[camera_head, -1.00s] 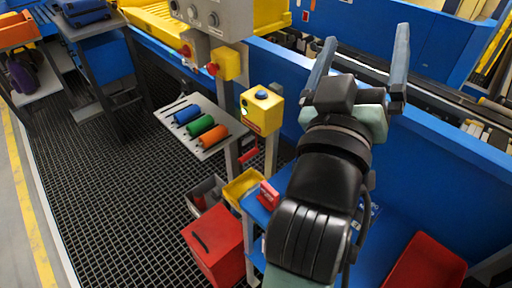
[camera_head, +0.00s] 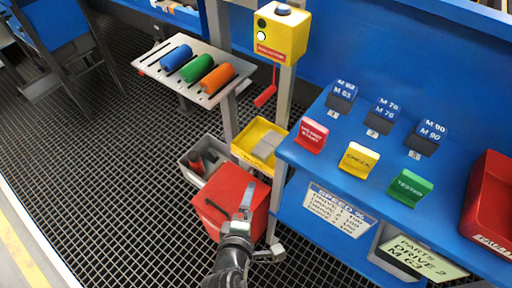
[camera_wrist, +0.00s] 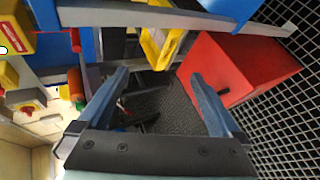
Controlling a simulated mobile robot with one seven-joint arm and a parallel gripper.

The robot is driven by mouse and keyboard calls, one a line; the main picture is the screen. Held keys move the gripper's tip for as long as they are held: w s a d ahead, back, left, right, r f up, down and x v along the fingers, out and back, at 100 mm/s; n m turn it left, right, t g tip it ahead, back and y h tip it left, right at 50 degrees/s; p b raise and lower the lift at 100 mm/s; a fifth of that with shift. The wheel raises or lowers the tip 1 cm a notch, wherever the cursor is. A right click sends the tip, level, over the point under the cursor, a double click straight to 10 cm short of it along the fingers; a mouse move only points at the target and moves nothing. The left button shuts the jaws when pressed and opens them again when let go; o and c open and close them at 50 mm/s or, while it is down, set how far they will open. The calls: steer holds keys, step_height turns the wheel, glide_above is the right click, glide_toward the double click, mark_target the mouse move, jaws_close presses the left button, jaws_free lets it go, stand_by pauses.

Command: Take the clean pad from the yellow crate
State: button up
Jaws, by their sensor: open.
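The yellow crate (camera_head: 241,150) sits low beside the blue bench's left post in the head view. A flat light grey pad (camera_head: 267,146) lies in it, tilted. Part of the yellow crate (camera_wrist: 152,50) shows at the top of the wrist view, beyond the fingertips; I cannot make out the pad there. My gripper (camera_head: 262,226) is open and empty, over the right front side of the red box, nearer the camera than the yellow crate. In the wrist view my gripper (camera_wrist: 158,80) has its fingers wide apart, with nothing between them.
A red box (camera_head: 225,188) stands in front of the crates. A grey crate (camera_head: 187,174) with dark and red items is left of the yellow one. The blue bench (camera_head: 310,172) with coloured signs is at right. A shelf with rollers (camera_head: 222,98) overhangs behind.

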steer(key=b+x, duration=0.6)
steer(key=x, duration=0.3)
steer(key=shift+w+b, duration=0.3)
steer(key=shift+b, duration=0.05)
steer(key=shift+d, duration=0.1)
